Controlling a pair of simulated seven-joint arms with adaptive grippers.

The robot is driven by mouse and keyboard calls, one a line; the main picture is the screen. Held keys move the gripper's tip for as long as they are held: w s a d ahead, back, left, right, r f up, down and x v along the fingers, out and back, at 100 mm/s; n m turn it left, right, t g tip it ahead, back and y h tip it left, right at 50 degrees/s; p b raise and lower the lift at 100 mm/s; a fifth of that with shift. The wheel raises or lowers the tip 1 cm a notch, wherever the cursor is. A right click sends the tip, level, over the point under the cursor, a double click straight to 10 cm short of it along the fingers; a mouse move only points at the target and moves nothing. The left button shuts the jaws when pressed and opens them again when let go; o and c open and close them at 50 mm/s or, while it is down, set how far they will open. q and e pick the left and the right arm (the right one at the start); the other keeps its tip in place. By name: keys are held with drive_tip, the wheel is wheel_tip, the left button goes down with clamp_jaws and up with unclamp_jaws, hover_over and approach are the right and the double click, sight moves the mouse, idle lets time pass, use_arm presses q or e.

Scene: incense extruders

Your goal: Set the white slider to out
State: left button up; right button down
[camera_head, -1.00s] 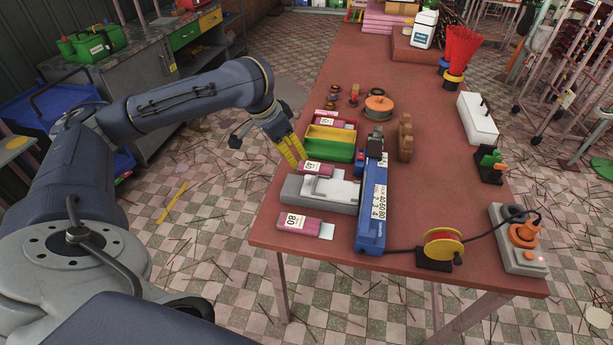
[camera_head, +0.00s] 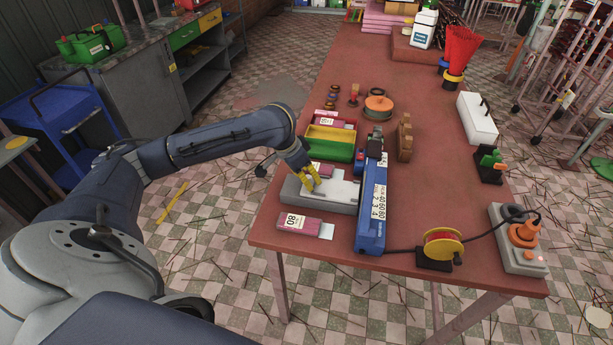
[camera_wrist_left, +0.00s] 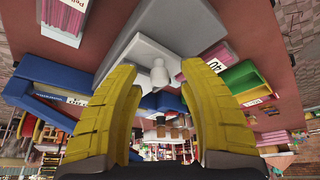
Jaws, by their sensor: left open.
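The white slider (camera_wrist_left: 158,72) with its rounded knob lies on the grey block (camera_wrist_left: 190,22), which shows in the left wrist view. In the head view the grey block (camera_head: 340,207) lies near the table's left edge, touching or close to the blue unit; the gripper hides most of the slider there. My left gripper (camera_head: 313,183) is over the block, yellow fingers pointing down. In the left wrist view the gripper (camera_wrist_left: 160,78) is open, with the knob in the gap between its fingertips. I cannot tell whether a finger touches it. My right gripper is out of view.
A long blue unit (camera_head: 371,215) stands right of the block. A red-yellow spool (camera_head: 443,245) and a control box (camera_head: 520,252) are at right.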

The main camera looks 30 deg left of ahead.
use_arm(q)
drive_tip(key=shift+c, duration=0.3)
clamp_jaws()
idle(0.5)
